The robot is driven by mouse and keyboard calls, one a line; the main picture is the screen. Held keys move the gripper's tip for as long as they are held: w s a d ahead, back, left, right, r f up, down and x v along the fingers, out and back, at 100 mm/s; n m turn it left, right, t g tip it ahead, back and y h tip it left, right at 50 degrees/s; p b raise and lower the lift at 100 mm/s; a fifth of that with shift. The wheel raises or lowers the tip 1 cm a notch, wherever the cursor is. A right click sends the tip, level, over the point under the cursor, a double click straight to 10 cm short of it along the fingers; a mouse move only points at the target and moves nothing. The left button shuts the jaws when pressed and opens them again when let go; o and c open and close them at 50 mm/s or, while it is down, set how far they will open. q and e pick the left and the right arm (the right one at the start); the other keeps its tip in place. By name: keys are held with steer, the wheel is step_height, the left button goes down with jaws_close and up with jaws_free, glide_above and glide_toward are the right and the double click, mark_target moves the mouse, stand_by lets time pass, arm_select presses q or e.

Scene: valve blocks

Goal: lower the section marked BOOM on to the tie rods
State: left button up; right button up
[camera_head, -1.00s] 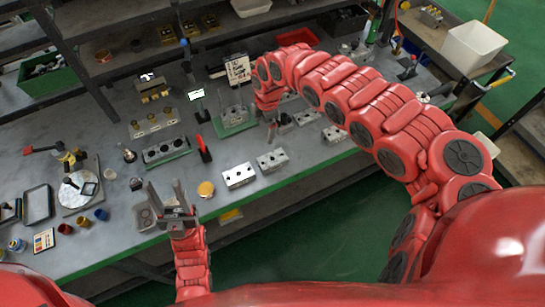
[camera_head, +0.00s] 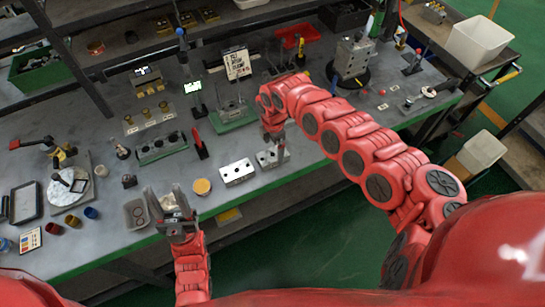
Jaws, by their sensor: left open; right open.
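Upright thin tie rods stand on a green-edged base (camera_head: 234,114) in the middle of the bench. Silver valve sections with dark holes lie near the front edge: one section (camera_head: 237,172) is in plain view, and a second section (camera_head: 267,161) is partly covered by my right gripper (camera_head: 274,150). I cannot read the word BOOM on either. My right gripper points down at the second section, open; whether its fingers touch it I cannot tell. My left gripper (camera_head: 170,202) is open and empty, fingers up, over the bench's front edge.
A handwritten sign (camera_head: 237,64) stands behind the rods. A longer block (camera_head: 162,147) on a green base and a red-handled tool (camera_head: 200,144) stand left of them. A tall metal block (camera_head: 353,57) stands at the back right. A round yellow-topped tin (camera_head: 202,187) is near the front edge.

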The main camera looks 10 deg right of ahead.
mark_target(272, 154)
steer(key=shift+a+f, duration=0.1)
steer(key=shift+f, duration=0.15)
steer(key=f, duration=0.2)
steer(key=f+p, duration=0.1)
steer(key=f, duration=0.1)
steer(key=shift+w+a+p, duration=0.1)
steer(key=shift+w+p, duration=0.1)
steer(key=shift+p, duration=0.1)
steer(key=shift+f, duration=0.3)
steer(key=shift+c, duration=0.2)
jaws_close()
